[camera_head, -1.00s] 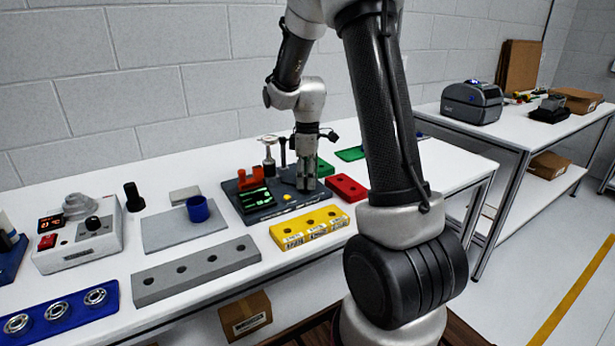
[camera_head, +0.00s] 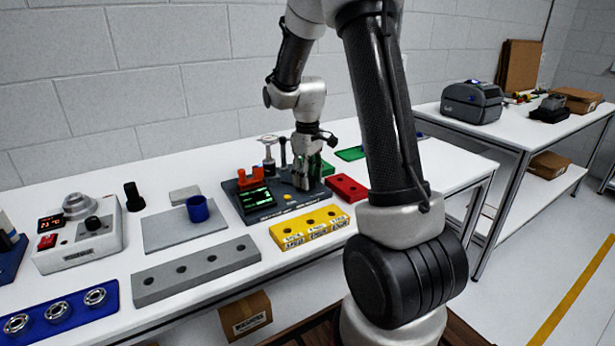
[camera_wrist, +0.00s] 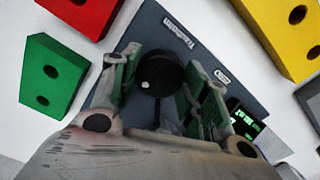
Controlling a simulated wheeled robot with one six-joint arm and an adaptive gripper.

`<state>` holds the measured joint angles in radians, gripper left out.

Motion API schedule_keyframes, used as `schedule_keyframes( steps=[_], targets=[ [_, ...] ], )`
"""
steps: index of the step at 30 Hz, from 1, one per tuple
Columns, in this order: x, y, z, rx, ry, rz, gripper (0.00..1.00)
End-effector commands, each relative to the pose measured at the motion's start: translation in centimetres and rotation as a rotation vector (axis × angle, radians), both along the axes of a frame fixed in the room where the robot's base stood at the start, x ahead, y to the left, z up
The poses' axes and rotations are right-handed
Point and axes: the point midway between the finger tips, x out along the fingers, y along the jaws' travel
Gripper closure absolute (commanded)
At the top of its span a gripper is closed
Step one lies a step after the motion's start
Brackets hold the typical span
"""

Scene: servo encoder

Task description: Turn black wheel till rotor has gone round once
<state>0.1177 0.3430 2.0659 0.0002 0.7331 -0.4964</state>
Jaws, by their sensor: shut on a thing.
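The black wheel (camera_wrist: 160,75), with a white dot on its face, sits on a dark grey base plate (camera_wrist: 205,50) in the wrist view. My gripper (camera_head: 303,184) is over the right part of this plate in the head view, and its fingers hide the wheel there. In the wrist view my gripper's two green-padded fingers stand on either side of the wheel and are shut on it. A lit green display (camera_head: 256,197) and an orange-red part (camera_head: 250,178) are left of my gripper. I cannot tell which part is the rotor.
A yellow block (camera_head: 310,227) lies in front of the plate, a red block (camera_head: 347,187) to its right, a green block (camera_wrist: 52,75) nearby. A slim post (camera_head: 283,152) and a silver-topped post (camera_head: 268,150) stand close behind my gripper. A grey holed bar (camera_head: 195,270) lies front left.

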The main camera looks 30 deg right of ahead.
Motion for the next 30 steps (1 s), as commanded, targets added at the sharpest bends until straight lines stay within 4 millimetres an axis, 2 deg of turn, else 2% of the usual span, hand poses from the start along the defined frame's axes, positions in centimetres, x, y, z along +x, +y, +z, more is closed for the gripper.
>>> schedule_keyframes(
  steps=[30],
  targets=[
    [0.07,-0.02,0.08,-0.001,-0.002,-0.96,0.79]
  ],
)
